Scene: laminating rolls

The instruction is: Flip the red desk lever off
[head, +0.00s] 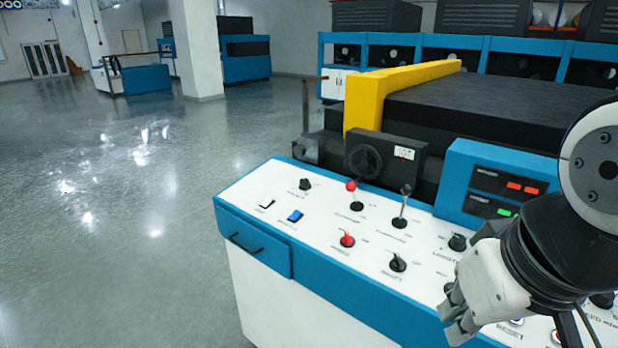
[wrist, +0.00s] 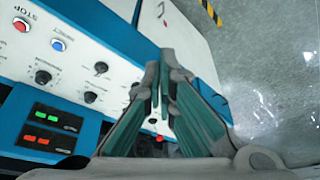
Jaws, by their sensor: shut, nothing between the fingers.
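The lever with a red ball top (head: 351,187) stands on the white sloped control panel (head: 322,212) in the head view, leaning slightly away from the panel's front edge. A second red control, a short red switch (head: 347,238), sits nearer the panel's front edge. My gripper (head: 455,320) is shut and empty, over the front right part of the panel, well to the right of both red controls and apart from them. In the wrist view the gripper's fingers (wrist: 165,75) are together, and a small red ball (wrist: 159,138) shows between the finger links.
A lever with a dark knob (head: 404,190) stands right of the red-ball one. Black knobs (head: 398,262) and a blue button (head: 295,216) share the panel. A blue display box (head: 497,190) rises behind. Open floor (head: 120,240) lies left.

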